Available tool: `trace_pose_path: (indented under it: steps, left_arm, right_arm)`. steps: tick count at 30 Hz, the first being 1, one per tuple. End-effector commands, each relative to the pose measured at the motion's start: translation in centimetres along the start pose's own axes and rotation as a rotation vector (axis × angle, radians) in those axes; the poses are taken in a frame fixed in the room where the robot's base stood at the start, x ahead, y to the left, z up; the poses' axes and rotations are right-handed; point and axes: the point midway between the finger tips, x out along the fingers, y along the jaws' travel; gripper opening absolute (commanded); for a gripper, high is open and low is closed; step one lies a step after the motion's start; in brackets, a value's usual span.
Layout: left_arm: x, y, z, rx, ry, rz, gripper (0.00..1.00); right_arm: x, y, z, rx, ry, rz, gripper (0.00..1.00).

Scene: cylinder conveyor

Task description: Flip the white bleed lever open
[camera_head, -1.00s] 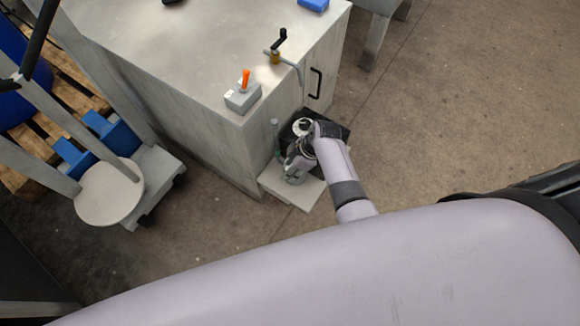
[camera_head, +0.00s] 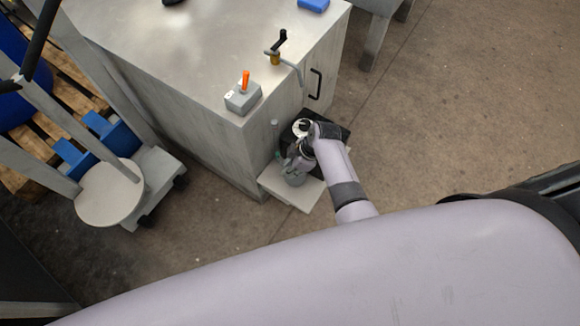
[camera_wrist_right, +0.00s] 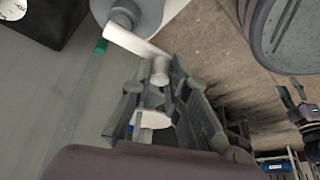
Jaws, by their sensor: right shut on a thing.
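The white bleed lever (camera_wrist_right: 133,42) shows in the wrist view as a flat white bar running from a grey round fitting (camera_wrist_right: 125,14) to a short pale knob. My right gripper (camera_wrist_right: 157,80) has its fingers on both sides of the knob end and is shut on the lever. In the head view my right gripper (camera_head: 291,152) is low beside the cabinet, over a small grey cylinder (camera_head: 294,177) on a pale base plate. My wrist partly covers them there, and I cannot make out the lever.
A grey cabinet (camera_head: 190,60) stands right behind the gripper, with an orange-lever box (camera_head: 243,97) and a brass valve (camera_head: 275,57) on top. A black box (camera_head: 337,127) and an upright clear tube (camera_head: 275,138) stand close by. The floor at the right is clear.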

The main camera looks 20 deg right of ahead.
Motion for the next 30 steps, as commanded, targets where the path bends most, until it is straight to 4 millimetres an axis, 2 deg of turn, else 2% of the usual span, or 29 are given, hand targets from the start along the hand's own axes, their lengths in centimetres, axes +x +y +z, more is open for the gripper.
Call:
trace_pose_path:
  steps: [4,14,15,21,24,30]
  left_arm:
    - [-1.1,-0.01,-0.08,0.0,0.0,0.0,0.4]
    - [-1.05,0.01,-0.05,0.001,-0.001,0.0,0.4]
    - [-1.05,0.01,-0.05,0.001,-0.001,0.0,0.4]
    - [-1.05,0.01,-0.03,0.001,-0.001,0.0,0.4]
    - [-1.05,0.01,-0.03,0.001,-0.001,0.0,0.4]
    - [-1.05,-0.01,0.02,0.001,-0.002,0.0,0.4]
  right_arm:
    - [-0.04,0.05,-0.4,0.078,-0.002,0.032,0.0]
    - [0.24,0.16,-0.46,0.106,0.0,0.044,0.0]
    - [0.24,0.16,-0.47,0.106,0.0,0.044,0.17]
    - [0.23,0.17,-0.49,0.106,0.0,0.044,0.3]
    - [0.23,0.17,-0.49,0.105,0.0,0.044,0.35]
    - [0.22,0.18,-0.51,0.105,0.0,0.044,0.35]
